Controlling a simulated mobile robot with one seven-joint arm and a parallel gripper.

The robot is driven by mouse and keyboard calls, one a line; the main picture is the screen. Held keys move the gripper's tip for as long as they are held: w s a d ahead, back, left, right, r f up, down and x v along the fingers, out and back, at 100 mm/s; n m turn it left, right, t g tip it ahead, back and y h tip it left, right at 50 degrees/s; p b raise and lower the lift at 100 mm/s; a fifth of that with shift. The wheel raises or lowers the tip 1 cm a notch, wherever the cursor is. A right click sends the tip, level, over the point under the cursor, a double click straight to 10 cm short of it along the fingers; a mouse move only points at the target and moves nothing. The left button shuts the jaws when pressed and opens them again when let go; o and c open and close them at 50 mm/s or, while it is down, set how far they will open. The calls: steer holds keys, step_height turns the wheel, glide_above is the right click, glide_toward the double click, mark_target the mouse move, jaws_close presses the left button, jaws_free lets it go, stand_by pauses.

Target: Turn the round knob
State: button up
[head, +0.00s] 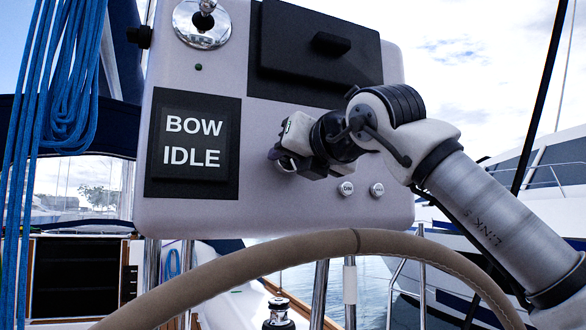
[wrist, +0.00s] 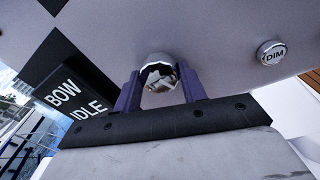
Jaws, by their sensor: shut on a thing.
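The round knob (wrist: 160,76) is a shiny metal knob on the grey console panel, seen in the wrist view between two purple fingers. My gripper (wrist: 161,88) is shut on it, with one finger on each side. In the head view my gripper (head: 274,154) is at the panel, just right of the BOW IDLE display, and it hides the knob there.
The grey console (head: 290,205) carries a black BOW IDLE display (head: 193,143), a black hatch (head: 318,45), a chrome lever base (head: 202,22) and a DIM button (head: 346,188) with another button beside it. A steering wheel rim (head: 300,245) arcs below. Blue ropes (head: 70,75) hang at left.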

steer(key=m+b, duration=0.1)
steer(key=m, duration=0.4)
steer(key=shift+f, duration=0.1)
stand_by(0.7)
steer(key=o, duration=1)
